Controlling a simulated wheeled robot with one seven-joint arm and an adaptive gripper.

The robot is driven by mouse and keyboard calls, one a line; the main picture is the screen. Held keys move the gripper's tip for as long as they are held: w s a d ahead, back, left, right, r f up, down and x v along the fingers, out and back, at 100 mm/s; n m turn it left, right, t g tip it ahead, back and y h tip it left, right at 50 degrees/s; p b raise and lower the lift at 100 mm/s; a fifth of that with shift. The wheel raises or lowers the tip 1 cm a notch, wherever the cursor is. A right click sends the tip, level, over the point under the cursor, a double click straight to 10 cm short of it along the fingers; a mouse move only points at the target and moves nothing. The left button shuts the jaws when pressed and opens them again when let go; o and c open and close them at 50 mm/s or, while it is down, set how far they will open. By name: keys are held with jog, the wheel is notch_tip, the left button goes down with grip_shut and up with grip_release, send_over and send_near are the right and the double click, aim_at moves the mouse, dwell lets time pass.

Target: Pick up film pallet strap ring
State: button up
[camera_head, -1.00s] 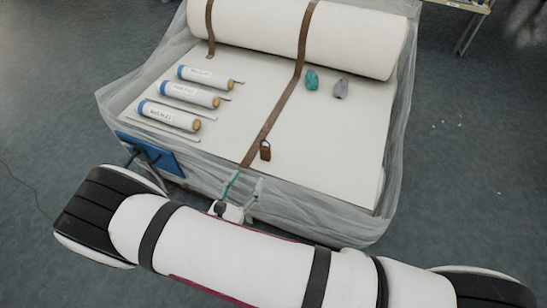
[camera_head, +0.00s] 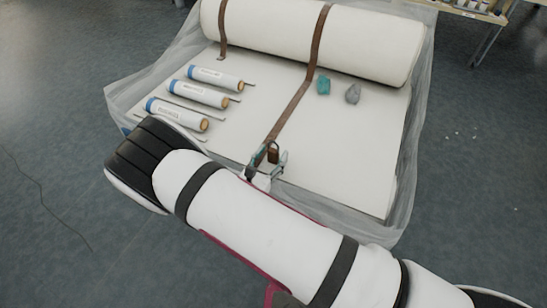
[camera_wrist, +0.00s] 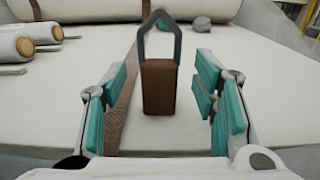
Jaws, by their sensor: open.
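The strap ring (camera_wrist: 159,86) stands upright in the wrist view, a brown block with a grey pointed loop on top. It stands on the white pallet top beside the brown strap (camera_wrist: 124,98). In the head view the ring (camera_head: 273,153) is small, at the strap's near end. My gripper (camera_wrist: 160,105) is open, with one teal-padded finger on each side of the ring and clear space to both. In the head view my gripper (camera_head: 267,164) is at the ring, partly hidden by my arm. Contact cannot be seen.
A large white roll (camera_head: 310,38) lies across the back. Several small blue-ended rolls (camera_head: 198,95) and thin rods lie at left. A teal lump (camera_head: 323,85) and a grey lump (camera_head: 353,93) lie beyond the ring. Clear film (camera_head: 400,190) wraps the pallet's sides. The top's right side is free.

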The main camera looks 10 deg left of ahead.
aim_at(273, 151)
jog(key=shift+x, duration=0.9)
grip_shut()
jog(key=shift+r, duration=0.1)
jog(key=shift+r, duration=0.45)
notch_tip(273, 151, up, 3)
jog(key=shift+s+a+f+p, duration=0.1)
jog(key=shift+s+p, duration=0.1)
jog(key=shift+p, duration=0.9)
jog(key=s+r+p, duration=0.1)
jog(key=s+p, duration=0.3)
jog(key=s, duration=1.1)
jog(key=shift+s+a, duration=0.3)
jog(key=shift+a, duration=0.1)
